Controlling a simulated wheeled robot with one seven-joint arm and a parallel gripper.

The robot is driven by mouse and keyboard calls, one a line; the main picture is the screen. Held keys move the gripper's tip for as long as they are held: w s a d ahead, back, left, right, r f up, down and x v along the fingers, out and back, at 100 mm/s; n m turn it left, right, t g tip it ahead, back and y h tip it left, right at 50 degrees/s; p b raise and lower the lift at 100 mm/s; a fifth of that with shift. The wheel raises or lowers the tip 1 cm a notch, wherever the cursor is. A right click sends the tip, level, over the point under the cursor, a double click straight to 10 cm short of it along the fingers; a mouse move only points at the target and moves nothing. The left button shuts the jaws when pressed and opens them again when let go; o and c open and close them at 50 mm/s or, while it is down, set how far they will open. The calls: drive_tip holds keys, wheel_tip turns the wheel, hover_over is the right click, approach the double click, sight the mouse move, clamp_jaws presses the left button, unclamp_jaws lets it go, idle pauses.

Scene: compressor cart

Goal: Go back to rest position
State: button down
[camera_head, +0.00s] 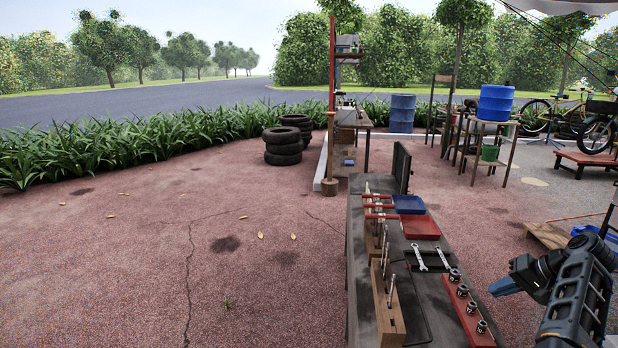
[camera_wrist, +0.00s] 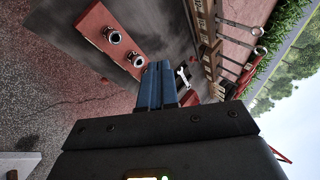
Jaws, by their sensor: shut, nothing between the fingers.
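My gripper (camera_head: 504,287) is at the right of the head view, at the right side of the tool bench (camera_head: 440,310) and beside the red socket rail. Its blue fingers are together and hold nothing. In the wrist view the fingers (camera_wrist: 158,88) point toward the bench, with the red socket rail (camera_wrist: 112,42) to their upper left and a wrench (camera_wrist: 184,78) just beyond the tips. My dark arm rises from the lower right corner of the head view.
The bench holds a wooden rack (camera_head: 388,306) of upright tools, wrenches (camera_head: 419,257), a red tray (camera_head: 421,228), a blue tray (camera_head: 408,204) and the socket rail (camera_head: 468,312). Stacked tires (camera_head: 284,146) stand further back. The paved ground (camera_head: 130,260) at the left is open.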

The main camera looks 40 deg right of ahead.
drive_tip(key=a+f+h, duration=0.1)
drive_tip(key=a+f, duration=0.2)
drive_tip(key=f, duration=0.1)
drive_tip(key=a+f+n+g, duration=0.1)
drive_tip(key=a+f, duration=0.2)
drive_tip(key=a, duration=0.1)
drive_tip(key=w+a+f+g+h, duration=0.1)
drive_tip(key=a+f, duration=0.3)
drive_tip(key=shift+w+f+n+h, duration=0.1)
drive_tip(key=shift+f+n+h, duration=0.2)
drive_tip(key=s+a+n+t+h, duration=0.3)
drive_tip(key=a+n, duration=0.4)
drive_tip(key=a, duration=1.6)
drive_tip(key=s+a+r+n+t+y, duration=0.2)
drive_tip(key=s+a+r, duration=0.3)
drive_tip(key=a+r, duration=0.5)
drive_tip(key=s+a+r+n+t+y, duration=0.3)
drive_tip(key=s+a+r+t, duration=0.1)
drive_tip(key=a+r, duration=0.6)
drive_tip(key=shift+s+r+n, duration=0.4)
drive_tip(key=shift+s+r, duration=0.1)
drive_tip(key=shift+r, duration=0.1)
